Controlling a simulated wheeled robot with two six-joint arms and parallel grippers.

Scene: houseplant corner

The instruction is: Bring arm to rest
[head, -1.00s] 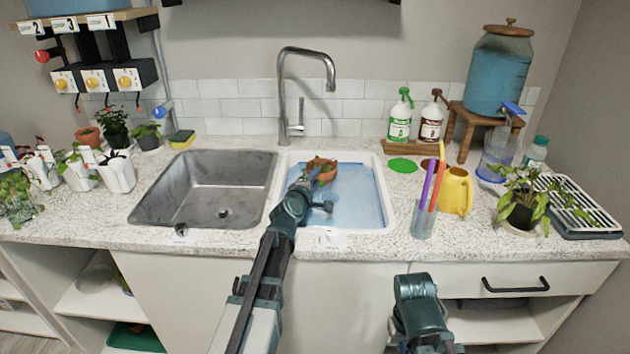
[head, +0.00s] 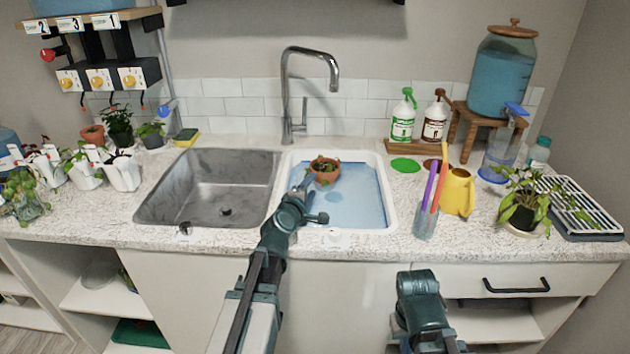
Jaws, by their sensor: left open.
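My left arm comes in from the bottom over the counter edge, and its gripper (head: 305,183) is over the white right basin, open and empty. A small terracotta pot (head: 325,177) with a little green plant stands in the blue water (head: 355,200) of that basin. The gripper tips are just to the lower left of the pot; whether they touch it I cannot tell. My right arm shows only as a folded link low in front of the cabinet, and its gripper is out of view.
The steel left basin (head: 165,205) is empty. A tall faucet (head: 287,100) stands behind the basins. To the right are a glass with colored sticks (head: 425,222), a yellow watering can (head: 458,193) and a potted plant (head: 522,217). Several white pots line the left counter.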

